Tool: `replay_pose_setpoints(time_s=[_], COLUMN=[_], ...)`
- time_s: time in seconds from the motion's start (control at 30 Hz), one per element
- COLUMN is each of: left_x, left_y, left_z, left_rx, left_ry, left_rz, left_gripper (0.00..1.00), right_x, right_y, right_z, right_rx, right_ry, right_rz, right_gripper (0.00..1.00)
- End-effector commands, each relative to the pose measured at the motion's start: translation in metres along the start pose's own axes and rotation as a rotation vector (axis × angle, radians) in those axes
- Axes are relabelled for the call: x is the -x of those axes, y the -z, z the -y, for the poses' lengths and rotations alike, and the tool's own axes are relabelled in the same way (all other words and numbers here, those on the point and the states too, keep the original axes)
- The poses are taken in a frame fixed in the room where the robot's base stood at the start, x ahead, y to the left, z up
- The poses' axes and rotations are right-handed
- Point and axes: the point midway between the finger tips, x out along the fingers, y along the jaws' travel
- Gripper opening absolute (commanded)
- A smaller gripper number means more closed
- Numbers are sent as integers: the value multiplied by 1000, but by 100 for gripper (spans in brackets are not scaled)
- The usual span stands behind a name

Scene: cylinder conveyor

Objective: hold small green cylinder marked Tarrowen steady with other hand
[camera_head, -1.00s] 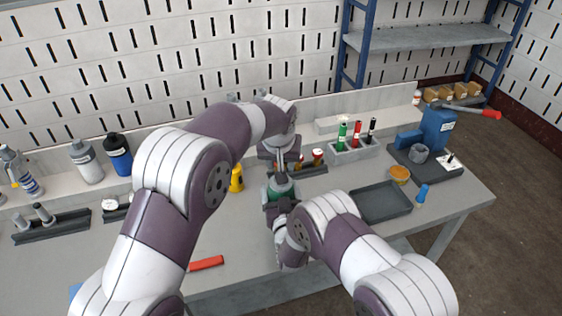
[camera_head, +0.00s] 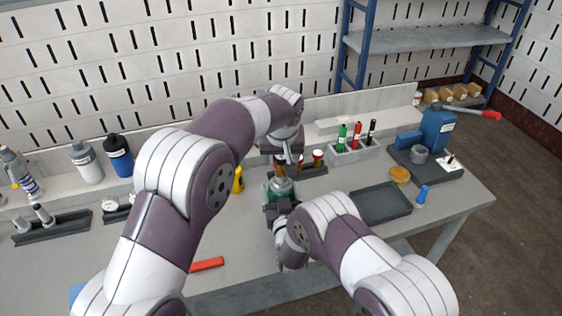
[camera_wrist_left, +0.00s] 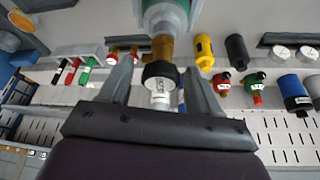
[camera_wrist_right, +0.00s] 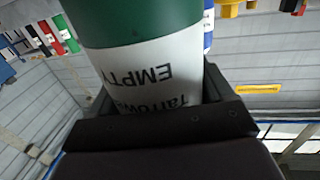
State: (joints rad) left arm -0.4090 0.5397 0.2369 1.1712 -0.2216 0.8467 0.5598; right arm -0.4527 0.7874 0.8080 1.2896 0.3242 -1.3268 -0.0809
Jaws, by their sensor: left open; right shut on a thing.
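The small green cylinder marked Tarrowen (camera_head: 283,187) stands upright above the bench in front of me. In the right wrist view its white label (camera_wrist_right: 155,65) reads "Tarrowen" and "EMPTY", upside down. My right gripper (camera_head: 278,208) is shut around its body. My left gripper (camera_head: 284,152) is above its top. The head view does not show whether the cylinder's base touches the bench.
A grey rack (camera_head: 352,151) with green, red and black small cylinders stands behind right. An empty dark tray (camera_head: 381,203) lies right. A yellow part (camera_head: 238,180) stands close left of the cylinder. A red bar (camera_head: 206,264) lies at the front.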

Motion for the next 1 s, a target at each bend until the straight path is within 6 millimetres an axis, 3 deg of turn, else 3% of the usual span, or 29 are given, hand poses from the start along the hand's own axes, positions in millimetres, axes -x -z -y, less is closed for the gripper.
replay_pose_setpoints(time_s=[0.07,0.37,0.73,1.0], left_x=[2,2,2,2], left_y=[1,1,1,1], left_z=[1,1,1,0], left_rx=[-27,-443,-519,-923], left_ry=[-12,-187,-216,-386], left_rz=[1,2,2,1], left_gripper=[62,62,62,62], right_x=[0,0,0,0], right_y=[0,0,0,0], right_z=[0,0,0,0], right_rx=[0,0,0,0], right_ry=[0,0,0,0], right_rz=[-1,-1,-1,-1], right_gripper=[44,44,44,44])
